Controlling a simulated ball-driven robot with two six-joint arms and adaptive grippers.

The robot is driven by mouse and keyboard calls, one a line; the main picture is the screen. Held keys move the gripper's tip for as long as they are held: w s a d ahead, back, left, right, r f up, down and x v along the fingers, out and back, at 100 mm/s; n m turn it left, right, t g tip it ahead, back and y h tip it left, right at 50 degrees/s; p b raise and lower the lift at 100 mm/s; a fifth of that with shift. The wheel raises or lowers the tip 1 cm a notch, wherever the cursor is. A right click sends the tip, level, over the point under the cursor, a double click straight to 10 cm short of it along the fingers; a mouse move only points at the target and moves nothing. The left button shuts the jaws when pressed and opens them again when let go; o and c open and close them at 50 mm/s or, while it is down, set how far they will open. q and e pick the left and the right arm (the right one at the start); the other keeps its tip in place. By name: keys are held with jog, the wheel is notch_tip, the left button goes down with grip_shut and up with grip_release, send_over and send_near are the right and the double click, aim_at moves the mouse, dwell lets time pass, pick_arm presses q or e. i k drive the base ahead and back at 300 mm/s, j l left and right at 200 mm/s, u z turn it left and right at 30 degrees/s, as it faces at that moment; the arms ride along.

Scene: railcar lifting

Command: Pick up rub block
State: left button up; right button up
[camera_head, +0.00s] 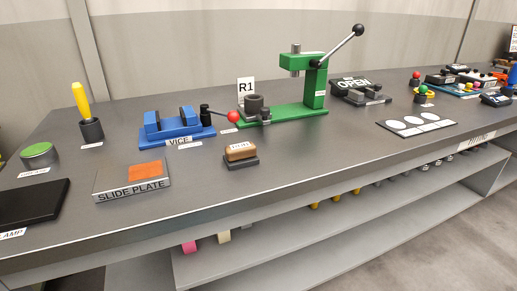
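A small brown block (240,151) with rounded edges rests on a low dark stand (242,163) near the middle of the bench's front part. A pale label on its front is too small to read. It looks like the rub block, but I cannot confirm the name. Neither of my grippers shows in this view, and nothing covers the block.
The grey bench (300,152) holds a slide plate (134,186), a blue vice (177,126) and a green press (312,88) with a long lever. A card with white circles (415,125) lies to the right. Bare bench surrounds the block's front and right.

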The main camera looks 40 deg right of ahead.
aim_at(238, 156)
jog(key=z, duration=1.15)
